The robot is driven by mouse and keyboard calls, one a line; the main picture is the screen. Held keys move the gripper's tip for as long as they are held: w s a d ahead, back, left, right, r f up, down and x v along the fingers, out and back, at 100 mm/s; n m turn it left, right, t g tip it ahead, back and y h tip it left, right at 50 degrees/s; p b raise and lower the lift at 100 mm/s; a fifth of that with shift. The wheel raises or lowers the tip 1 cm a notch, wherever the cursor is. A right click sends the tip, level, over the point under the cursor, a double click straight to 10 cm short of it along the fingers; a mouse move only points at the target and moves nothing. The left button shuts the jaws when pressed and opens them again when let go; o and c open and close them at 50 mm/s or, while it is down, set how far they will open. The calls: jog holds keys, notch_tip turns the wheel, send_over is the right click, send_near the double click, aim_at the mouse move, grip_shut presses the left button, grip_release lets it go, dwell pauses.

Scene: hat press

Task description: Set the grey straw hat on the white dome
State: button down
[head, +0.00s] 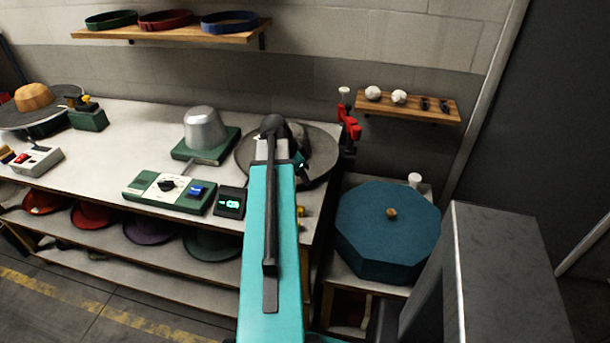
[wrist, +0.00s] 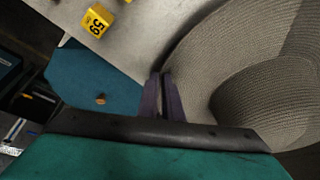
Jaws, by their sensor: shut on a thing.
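The grey straw hat (wrist: 220,55) fills the right of the wrist view, its woven crown (wrist: 270,105) toward the lower right. My gripper (wrist: 165,78) is shut on the edge of its brim. In the head view the hat (head: 325,153) shows at the right end of the bench, partly hidden behind my teal arm, which also hides the fingertips. I cannot tell whether the hat rests on something or hangs clear. A pale silver-grey dome (head: 204,128) stands on a green base to the left of the hat, bare on top. No plainly white dome shows.
A green control box (head: 168,192) and a small dark display (head: 230,202) stand in front of the dome. A red clamp (head: 349,122) is right of the hat. A blue octagonal box (head: 388,228) stands further right. A yellow tag (wrist: 97,21) lies on the bench.

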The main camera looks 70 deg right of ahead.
jog(key=shift+f+b, duration=0.55)
jog(key=shift+f, duration=0.25)
dwell(0.5)
jog(key=c, duration=1.8)
grip_release()
jog(key=shift+c, duration=0.2)
jog(key=shift+r, duration=0.15)
jog(key=b+v, duration=0.2)
jog(key=v, duration=1.1)
jog(key=shift+r+b, duration=0.3)
jog(key=shift+b, duration=0.05)
